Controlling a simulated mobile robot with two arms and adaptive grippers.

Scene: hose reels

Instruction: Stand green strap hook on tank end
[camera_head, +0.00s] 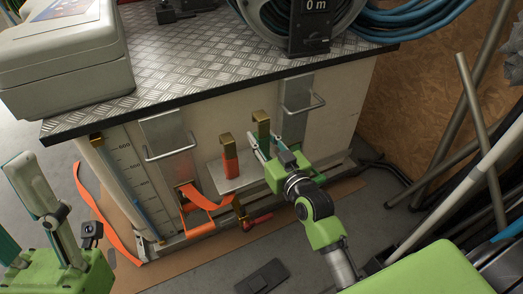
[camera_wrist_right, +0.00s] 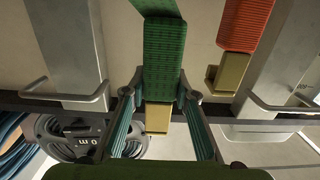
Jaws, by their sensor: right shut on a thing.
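My right gripper (camera_head: 266,146) is shut on the green strap hook (camera_wrist_right: 163,62), upright by the tank's front wall in the head view. Its brass hook (camera_head: 261,124) shows above the fingers there. In the right wrist view the fingers lie either side of the green strap, with the brass part (camera_wrist_right: 157,118) beyond them. Most of the strap is hidden by the gripper in the head view. The white tank (camera_head: 345,105) has a checker-plate top. My left gripper (camera_head: 28,215) is at the lower left, fingers apart and empty, partly cut off by the edge.
An orange strap hook (camera_head: 230,163) stands left of the green one, by a grey plate (camera_head: 212,182). A loose orange ratchet strap (camera_head: 196,200) hangs further left. Metal handles (camera_head: 304,106) project from the tank. Pipes (camera_head: 478,125) lean at the right. A grey case (camera_head: 66,50) and hose reel stand on top.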

